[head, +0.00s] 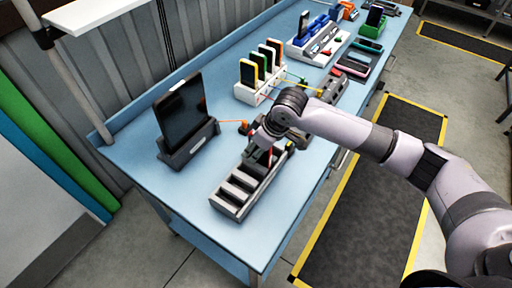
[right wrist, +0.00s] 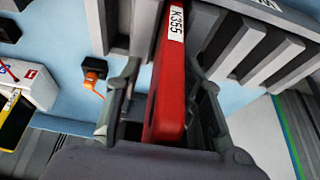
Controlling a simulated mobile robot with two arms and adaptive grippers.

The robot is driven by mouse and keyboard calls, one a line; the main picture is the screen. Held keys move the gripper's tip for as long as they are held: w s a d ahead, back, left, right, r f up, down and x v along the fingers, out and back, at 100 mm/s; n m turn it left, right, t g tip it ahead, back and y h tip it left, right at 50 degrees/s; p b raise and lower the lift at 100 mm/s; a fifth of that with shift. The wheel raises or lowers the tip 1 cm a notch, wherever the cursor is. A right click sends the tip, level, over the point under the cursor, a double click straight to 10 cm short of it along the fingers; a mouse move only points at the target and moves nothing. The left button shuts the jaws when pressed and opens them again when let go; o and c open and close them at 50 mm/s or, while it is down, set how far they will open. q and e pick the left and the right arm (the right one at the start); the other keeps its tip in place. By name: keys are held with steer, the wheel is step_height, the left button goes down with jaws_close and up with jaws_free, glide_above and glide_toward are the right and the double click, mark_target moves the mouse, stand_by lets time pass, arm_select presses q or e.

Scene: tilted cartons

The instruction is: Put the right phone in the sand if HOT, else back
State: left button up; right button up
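A red phone (right wrist: 168,80) with a white label reading K355 stands in the grey slotted rack (head: 230,207); a sliver of it shows in the head view. The rack's ribs (right wrist: 268,50) also show in the right wrist view. My right gripper (head: 266,150) is over the far end of the rack. In the right wrist view its fingers (right wrist: 165,95) are on either side of the red phone, with a narrow gap visible at least on the left. The near rack slots look empty. I cannot make out any sand. My left gripper is out of view.
A dark tablet (head: 183,112) on a stand is left of the rack. A white rack (head: 247,96) with several phones stands behind, with cables around it. More cases and trays (head: 318,48) fill the far bench. The blue bench (head: 182,190) is clear at its near left.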

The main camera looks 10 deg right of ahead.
steer(key=v, duration=1.2)
step_height(320, 180, up, 7)
steer(key=p, duration=0.8)
stand_by(0.3)
steer(key=shift+f, duration=0.1)
